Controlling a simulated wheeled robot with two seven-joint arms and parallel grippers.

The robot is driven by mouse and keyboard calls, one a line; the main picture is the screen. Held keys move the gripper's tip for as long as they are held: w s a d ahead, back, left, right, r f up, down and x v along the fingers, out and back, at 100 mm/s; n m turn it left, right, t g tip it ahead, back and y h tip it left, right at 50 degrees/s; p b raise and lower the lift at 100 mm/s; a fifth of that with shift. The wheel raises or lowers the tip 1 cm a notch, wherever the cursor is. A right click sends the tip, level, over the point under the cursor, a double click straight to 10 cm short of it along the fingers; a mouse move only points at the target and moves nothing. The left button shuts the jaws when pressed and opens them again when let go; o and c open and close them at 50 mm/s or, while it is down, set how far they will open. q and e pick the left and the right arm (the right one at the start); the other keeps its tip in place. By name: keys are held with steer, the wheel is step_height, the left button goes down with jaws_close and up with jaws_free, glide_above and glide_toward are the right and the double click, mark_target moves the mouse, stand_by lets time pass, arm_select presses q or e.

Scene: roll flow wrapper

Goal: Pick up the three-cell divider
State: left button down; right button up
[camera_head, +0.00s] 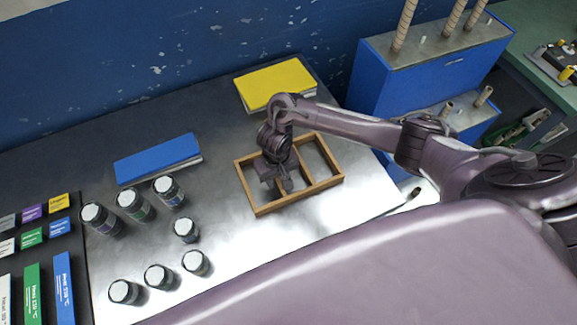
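The three-cell divider (325,184) is a light wooden frame near the middle of the dark metal table. It appears to lie flat; one crosspiece shows right of the gripper. My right gripper (279,187) reaches down from above over the left and middle part of the divider. The wrist and gripper hide part of the inside of the frame. The fingertips are small and dark, and I cannot tell whether they are closed on a crosspiece. My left gripper is not in view.
A yellow book-like block (275,83) lies behind the divider, and a blue one (157,158) lies to the left. Several white-capped jars (186,229) stand at front left. A blue cabinet (385,85) with rolls stands at back right. Coloured label cards (32,236) lie at far left.

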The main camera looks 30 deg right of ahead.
jaws_close()
steer(key=shift+r, duration=0.15)
